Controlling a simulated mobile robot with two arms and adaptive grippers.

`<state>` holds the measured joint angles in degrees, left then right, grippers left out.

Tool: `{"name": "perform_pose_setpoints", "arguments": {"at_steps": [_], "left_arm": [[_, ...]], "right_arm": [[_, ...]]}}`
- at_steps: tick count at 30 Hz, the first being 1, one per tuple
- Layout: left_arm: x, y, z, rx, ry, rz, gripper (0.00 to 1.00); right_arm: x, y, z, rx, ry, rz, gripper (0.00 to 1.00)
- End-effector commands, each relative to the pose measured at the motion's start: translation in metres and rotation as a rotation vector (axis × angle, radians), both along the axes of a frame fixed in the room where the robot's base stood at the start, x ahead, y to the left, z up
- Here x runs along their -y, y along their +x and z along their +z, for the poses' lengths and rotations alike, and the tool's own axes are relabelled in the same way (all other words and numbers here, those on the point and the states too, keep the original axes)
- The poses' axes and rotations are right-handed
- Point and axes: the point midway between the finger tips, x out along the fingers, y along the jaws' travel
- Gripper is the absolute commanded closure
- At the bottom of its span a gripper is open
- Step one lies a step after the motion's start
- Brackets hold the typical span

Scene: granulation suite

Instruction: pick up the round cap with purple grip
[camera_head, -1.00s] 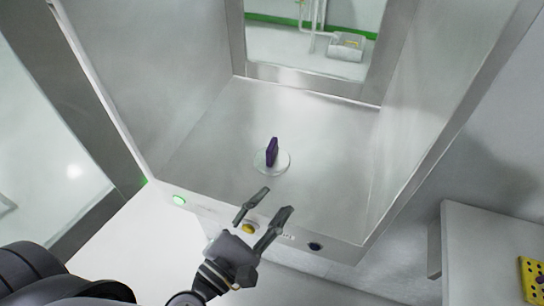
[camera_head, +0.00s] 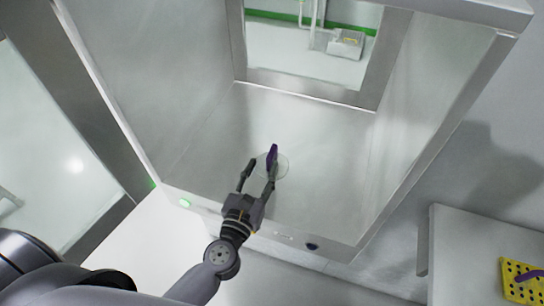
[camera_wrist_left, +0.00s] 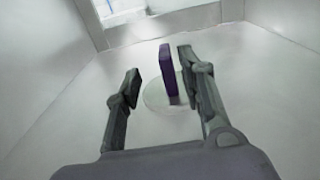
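The round cap (camera_head: 284,168) is a clear disc with an upright purple grip (camera_head: 272,155). It lies on the floor of the metal chamber (camera_head: 315,130). My left gripper (camera_head: 259,172) is open inside the chamber, with its fingers reaching towards the cap and partly covering it. In the left wrist view the purple grip (camera_wrist_left: 167,70) stands between the line of the two fingers, nearer the right fingertip, and looks to be just beyond them. The disc (camera_wrist_left: 155,97) shows between the fingers. I cannot tell whether a finger touches the grip. My right gripper is not in view.
The chamber's side walls stand left and right of my arm, with a window (camera_head: 305,50) at the back. Its front edge carries a green-lit button (camera_head: 185,203) and a dark button (camera_head: 312,246). A table (camera_head: 460,250) with a yellow perforated block (camera_head: 522,280) stands at the right.

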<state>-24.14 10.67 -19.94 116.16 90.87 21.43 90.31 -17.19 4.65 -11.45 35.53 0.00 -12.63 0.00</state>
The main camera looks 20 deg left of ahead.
Motion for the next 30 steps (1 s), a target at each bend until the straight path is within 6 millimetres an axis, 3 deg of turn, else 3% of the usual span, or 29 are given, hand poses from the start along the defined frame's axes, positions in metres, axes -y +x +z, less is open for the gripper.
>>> {"name": "perform_pose_setpoints", "arguments": {"at_steps": [7,16,25,30], "left_arm": [[0.002,0.017,0.0,0.001,0.0,0.0,0.63],[0.008,0.056,-0.002,0.001,0.002,0.0,0.63],[0.008,0.061,-0.004,-0.001,0.001,0.0,0.63],[0.008,0.06,-0.004,0.0,0.001,0.0,0.74]], "right_arm": [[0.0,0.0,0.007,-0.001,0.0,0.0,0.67],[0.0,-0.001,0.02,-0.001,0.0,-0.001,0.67],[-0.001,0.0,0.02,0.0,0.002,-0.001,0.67],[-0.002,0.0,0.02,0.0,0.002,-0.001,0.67]]}}
